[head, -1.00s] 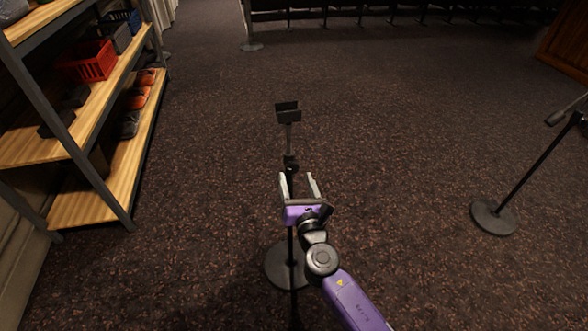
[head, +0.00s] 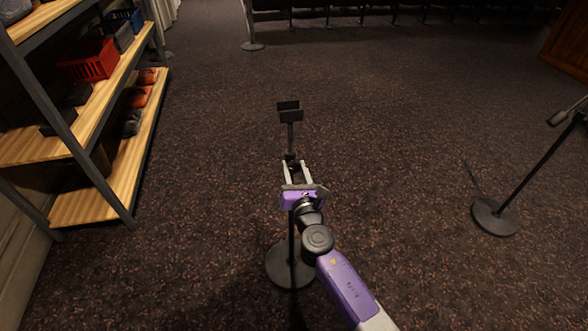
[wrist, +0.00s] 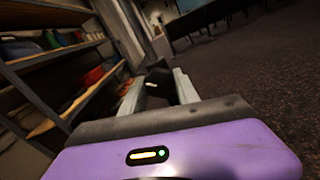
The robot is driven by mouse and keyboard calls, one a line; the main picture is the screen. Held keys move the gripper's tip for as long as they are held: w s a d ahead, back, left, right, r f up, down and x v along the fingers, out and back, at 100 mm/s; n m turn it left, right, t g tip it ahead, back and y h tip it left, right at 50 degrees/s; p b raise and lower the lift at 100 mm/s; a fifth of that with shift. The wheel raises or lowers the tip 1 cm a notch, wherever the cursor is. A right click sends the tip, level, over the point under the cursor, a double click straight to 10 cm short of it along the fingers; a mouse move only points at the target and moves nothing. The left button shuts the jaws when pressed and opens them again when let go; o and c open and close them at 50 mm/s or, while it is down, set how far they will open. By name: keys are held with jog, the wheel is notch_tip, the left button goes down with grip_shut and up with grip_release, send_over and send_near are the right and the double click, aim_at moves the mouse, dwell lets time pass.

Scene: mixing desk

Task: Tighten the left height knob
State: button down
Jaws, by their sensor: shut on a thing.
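A thin black stand rises from a round base (head: 284,272) and carries a dark bracket (head: 290,114) at its top. A dark clamp with the height knob (head: 290,158) sits partway up its pole. My gripper (head: 297,165) is at that height, its two pale fingers pointing away from me. In the wrist view the fingers (wrist: 160,84) are shut on the dark knob (wrist: 158,90). The knob's exact shape and its turn are hard to make out. My purple gripper body hides part of the pole below.
A shelf rack (head: 110,165) with a red basket (head: 90,62) and shoes stands at the left. Another stand with a round base (head: 494,217) is at the right. A row of seats lines the back. The carpet (head: 400,110) between them is clear.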

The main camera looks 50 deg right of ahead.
jog(key=m+b, duration=0.1)
jog(key=m, duration=0.1)
jog(key=shift+f+m+b, duration=0.2)
jog(key=shift+m+b, duration=0.1)
jog(key=shift+m, duration=0.1)
jog(key=shift+r+m, duration=0.2)
jog(key=shift+m, duration=0.7)
jog(key=c, duration=0.9)
grip_release()
jog(key=v, duration=0.7)
jog(key=shift+s+a+b, duration=0.25)
jog(key=shift+s+b, duration=0.05)
jog(key=shift+s, duration=0.05)
